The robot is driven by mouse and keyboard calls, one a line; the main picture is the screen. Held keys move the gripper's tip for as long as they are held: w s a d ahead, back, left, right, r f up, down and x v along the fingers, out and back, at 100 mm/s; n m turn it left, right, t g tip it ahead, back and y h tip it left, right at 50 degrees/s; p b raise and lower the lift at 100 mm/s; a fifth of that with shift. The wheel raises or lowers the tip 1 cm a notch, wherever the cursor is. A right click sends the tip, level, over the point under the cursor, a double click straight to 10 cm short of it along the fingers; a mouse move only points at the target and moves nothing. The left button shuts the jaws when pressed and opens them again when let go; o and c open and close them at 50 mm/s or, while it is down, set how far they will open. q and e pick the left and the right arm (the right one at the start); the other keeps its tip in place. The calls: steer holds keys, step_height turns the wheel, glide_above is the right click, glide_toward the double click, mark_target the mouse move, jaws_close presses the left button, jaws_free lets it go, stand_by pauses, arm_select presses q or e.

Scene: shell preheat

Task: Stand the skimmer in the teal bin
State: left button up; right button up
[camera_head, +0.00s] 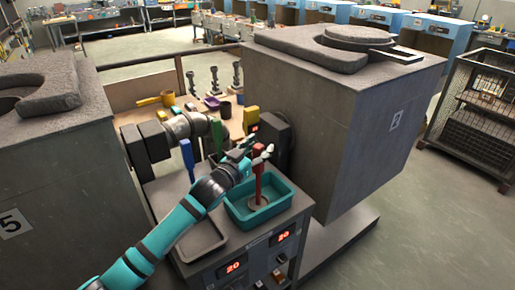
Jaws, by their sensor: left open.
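The skimmer, with a red upright handle (259,182) and a round flat foot, stands inside the teal bin (286,205). It looks roughly upright, with its foot on the bin floor. The bin sits on a grey cabinet. My left gripper (262,150) is at the top of the red handle, with its fingers apart. I cannot tell whether a finger touches the handle. My right gripper is not in view.
A shallow grey tray (200,240) lies left of the bin, with a blue handle (187,158) and a green handle (217,135) behind. A large grey block (340,120) stands close on the right. Another grey block (70,190) is at left.

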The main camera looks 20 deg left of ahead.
arm_select(q)
steer(key=shift+r, duration=0.1)
steer(key=b+v, duration=0.1)
steer(key=v, duration=1.1)
steer(key=shift+b, duration=0.4)
